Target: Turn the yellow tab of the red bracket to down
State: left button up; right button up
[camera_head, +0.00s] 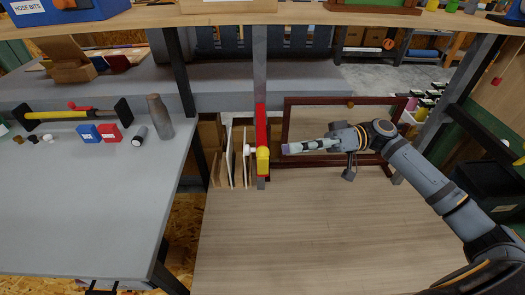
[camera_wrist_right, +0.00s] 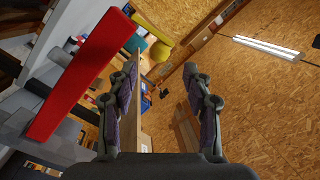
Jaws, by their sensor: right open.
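The red bracket (camera_head: 261,124) is a tall narrow strip on the grey upright post at the back of the wooden bench. Its yellow tab (camera_head: 262,161) shows at the lower end as a short, upright-looking piece; which way it points is hard to tell. My left gripper is not seen.
A dark red frame (camera_head: 345,101) stands behind my right gripper. Upright boards (camera_head: 239,160) stand left of the post. A grey table (camera_head: 80,210) at left holds a grey bottle (camera_head: 159,117) and small blocks. The wooden bench top (camera_head: 300,235) is clear.

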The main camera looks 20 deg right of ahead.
aim_at(263, 154)
jog(key=a, duration=0.5)
jog(key=w+a, duration=0.1)
jog(key=a, duration=0.2)
jog(key=shift+p, duration=0.4)
jog(key=shift+s, duration=0.15)
grip_shut()
